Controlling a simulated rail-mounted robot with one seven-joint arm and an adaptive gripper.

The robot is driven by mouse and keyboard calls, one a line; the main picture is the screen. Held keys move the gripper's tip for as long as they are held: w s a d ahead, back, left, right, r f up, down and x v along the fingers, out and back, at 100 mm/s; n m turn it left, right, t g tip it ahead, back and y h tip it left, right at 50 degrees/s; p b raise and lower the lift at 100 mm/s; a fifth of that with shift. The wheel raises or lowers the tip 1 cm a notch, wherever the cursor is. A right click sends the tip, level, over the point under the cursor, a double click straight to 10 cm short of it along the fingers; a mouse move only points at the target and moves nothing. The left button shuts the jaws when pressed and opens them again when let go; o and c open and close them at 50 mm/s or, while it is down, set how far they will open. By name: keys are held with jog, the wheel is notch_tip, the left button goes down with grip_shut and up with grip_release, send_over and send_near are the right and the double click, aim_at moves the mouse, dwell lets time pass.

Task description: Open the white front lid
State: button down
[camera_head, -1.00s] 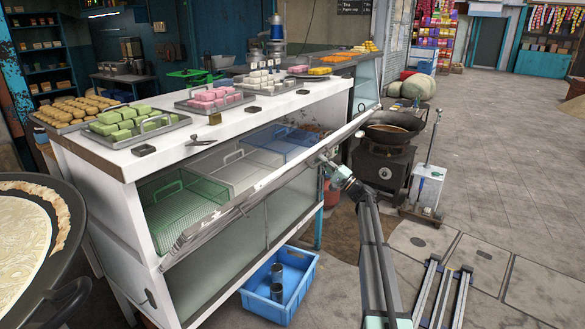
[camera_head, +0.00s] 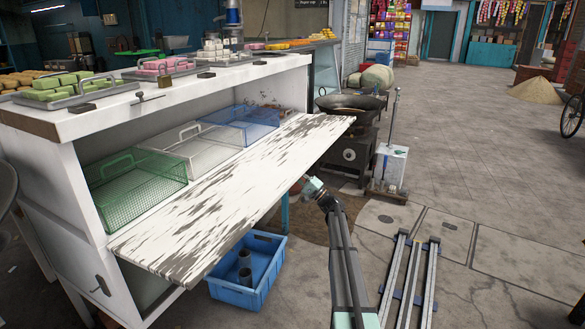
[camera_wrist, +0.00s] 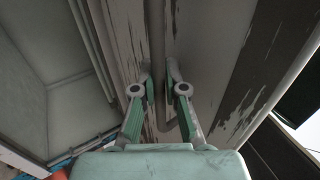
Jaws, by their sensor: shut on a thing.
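The white front lid (camera_head: 225,195), a long board with worn, peeling paint, is swung outward from the counter front and lies tilted slightly down. Its front shelf is exposed. My gripper (camera_wrist: 159,78) is under the lid; in the head view the wrist (camera_head: 314,188) shows at the lid's outer edge, and the fingers are hidden there. In the wrist view the fingers are shut on a thin grey handle bar (camera_wrist: 157,35) on the lid's outer face (camera_wrist: 205,45).
Green (camera_head: 135,188), white (camera_head: 200,150) and blue (camera_head: 240,125) wire baskets stand on the shelf behind the lid. A blue crate (camera_head: 235,290) sits on the floor below. A wok stove (camera_head: 348,155) stands beyond the lid's far end.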

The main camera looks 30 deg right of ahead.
jog(key=shift+f+b, duration=0.4)
jog(key=shift+f, duration=0.9)
jog(key=c, duration=1.2)
grip_release()
jog(key=shift+f, duration=0.1)
jog(key=v, duration=1.2)
